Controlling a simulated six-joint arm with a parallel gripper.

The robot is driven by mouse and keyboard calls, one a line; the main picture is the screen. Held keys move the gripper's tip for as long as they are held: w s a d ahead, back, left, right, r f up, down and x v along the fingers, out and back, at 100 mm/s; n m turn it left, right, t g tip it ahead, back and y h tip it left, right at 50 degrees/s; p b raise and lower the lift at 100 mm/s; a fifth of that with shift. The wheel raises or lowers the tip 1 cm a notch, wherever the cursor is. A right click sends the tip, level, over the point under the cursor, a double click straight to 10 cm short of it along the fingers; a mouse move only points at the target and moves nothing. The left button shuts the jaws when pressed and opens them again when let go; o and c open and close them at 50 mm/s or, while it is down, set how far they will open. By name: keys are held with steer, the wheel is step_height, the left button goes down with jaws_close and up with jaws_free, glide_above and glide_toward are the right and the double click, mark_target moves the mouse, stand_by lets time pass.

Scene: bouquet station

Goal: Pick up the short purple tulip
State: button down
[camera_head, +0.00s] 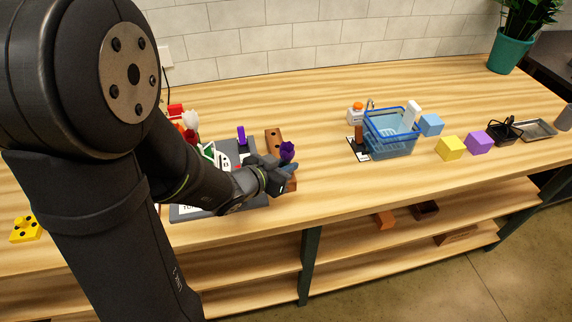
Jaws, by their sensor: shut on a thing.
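The purple tulip (287,150) shows at the end of my arm, right of the grey board. Its dark purple bloom points up, and its lower part is hidden by my gripper. My gripper (284,177) is shut on the tulip, near the front part of the wooden table. A brown wooden block with holes (274,142) stands just behind the tulip. I cannot tell from this view whether the tulip is clear of the block or the table.
A grey board (228,152) with a purple upright piece (241,135) lies behind my arm. Red and white flowers (190,122) are partly hidden by it. A blue basket (391,135) and yellow (450,147) and purple (479,142) cubes stand right. The table between is clear.

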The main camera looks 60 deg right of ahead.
mark_target(282, 159)
steer(key=shift+r, duration=0.8)
step_height(282, 159, up, 2)
steer(key=s+a+r, duration=0.3)
steer(key=s+r, duration=0.3)
steer(key=s, duration=0.5)
steer(key=shift+s+r, duration=0.15)
steer(key=shift+r, duration=0.25)
steer(key=shift+f, duration=0.1)
steer(key=w+d+f, duration=0.1)
steer(key=w+f, duration=0.1)
steer(key=w, duration=0.1)
steer(key=w+d+f, duration=0.1)
steer(key=w+f, duration=0.1)
steer(key=w, duration=0.2)
steer(key=w+d+f, duration=0.1)
steer(key=w+f, duration=0.1)
steer(key=w, duration=0.1)
steer(key=shift+w+f, duration=0.3)
steer(key=shift+w, duration=0.1)
steer(key=shift+w+f, duration=0.25)
steer(key=shift+f, duration=1.55)
